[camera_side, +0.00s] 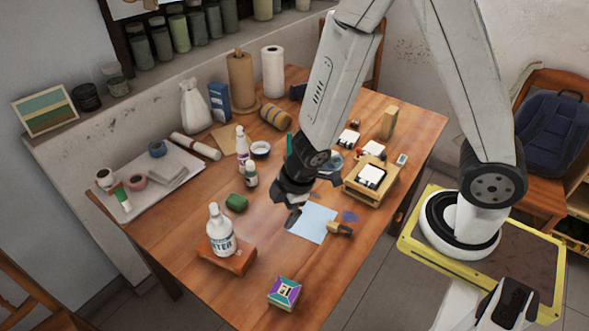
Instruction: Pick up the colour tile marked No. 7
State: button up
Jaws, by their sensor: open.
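Several small tiles with white faces and dark edges lie at the right of the table in the side view. One tile (372,176) rests on a light wooden block or box (357,192). A second tile (348,138) and a third tile (373,149) lie behind it. Their markings are too small to read, so I cannot tell which is No. 7. My gripper (297,211) is open and points down above the table, left of the wooden box and by the upper left corner of a pale blue sheet (314,223). I see nothing held in it.
A white bottle (220,230) stands on a reddish-brown block (240,262). A purple-and-teal box (285,291) sits near the front edge. A green lump (236,203) lies left of my gripper. The table (180,235) is bare at its left front.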

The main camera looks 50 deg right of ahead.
aim_at(285, 290)
jog(key=s+a+f+n+g+y, duration=0.1)
jog(key=s+a+f+n+g, duration=0.1)
jog(key=s+a+f+n, duration=0.1)
jog(key=s+a+f+n+g+y, duration=0.1)
jog(key=s+a+f+n+g, duration=0.1)
jog(key=s+a+f+n, duration=0.2)
jog(key=shift+a+y, duration=0.15)
jog(key=shift+y, duration=0.25)
jog(key=shift+f, duration=0.1)
jog(key=shift+x, duration=1.15)
jog(key=shift+f, duration=0.15)
jog(key=shift+x, duration=2.45)
jog(key=c, duration=1)
